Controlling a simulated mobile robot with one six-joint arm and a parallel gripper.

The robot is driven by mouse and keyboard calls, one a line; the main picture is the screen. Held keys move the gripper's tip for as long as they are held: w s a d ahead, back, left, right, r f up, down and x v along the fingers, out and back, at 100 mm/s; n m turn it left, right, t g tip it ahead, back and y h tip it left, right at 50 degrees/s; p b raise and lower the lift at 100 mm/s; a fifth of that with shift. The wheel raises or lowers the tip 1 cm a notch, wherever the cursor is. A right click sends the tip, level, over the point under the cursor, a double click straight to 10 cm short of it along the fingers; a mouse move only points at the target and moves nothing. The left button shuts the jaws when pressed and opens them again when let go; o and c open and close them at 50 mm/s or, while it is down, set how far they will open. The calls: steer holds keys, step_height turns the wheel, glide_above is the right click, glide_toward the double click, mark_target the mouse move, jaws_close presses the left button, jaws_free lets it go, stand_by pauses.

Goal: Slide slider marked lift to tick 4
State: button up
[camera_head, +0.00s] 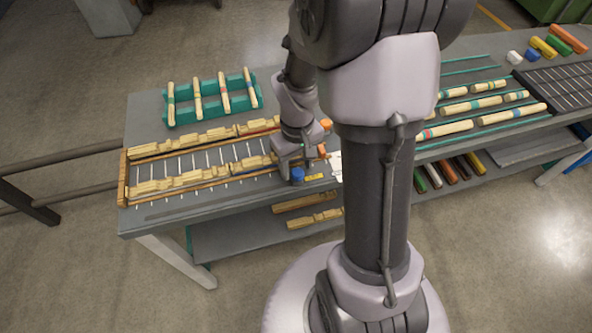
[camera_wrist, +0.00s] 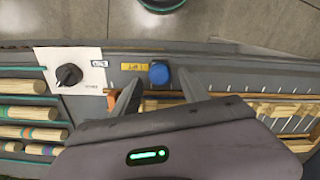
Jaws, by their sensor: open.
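The slider has a round blue knob, seen in the wrist view (camera_wrist: 159,74) and in the head view (camera_head: 297,175). A small yellow label (camera_wrist: 132,67) lies beside it; its lettering is too small to read surely. My gripper (camera_wrist: 161,84) is open and empty, its two fingers pointing toward the knob, one to each side in the picture. The knob appears just past or between the fingertips; I cannot tell whether they touch it. In the head view my gripper (camera_head: 291,157) hangs over the bench's front edge by the knob. Tick numbers are not readable.
A white panel with a black rotary knob (camera_wrist: 69,75) stands left of the slider in the wrist view. A wooden-railed rack of turned pieces (camera_head: 180,183) lies behind the slider strip. A green rack (camera_head: 213,97) stands at the back. The bench's front strip (camera_head: 190,213) looks clear.

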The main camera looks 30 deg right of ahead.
steer(key=shift+f, duration=0.5)
jaws_close()
stand_by(1.1)
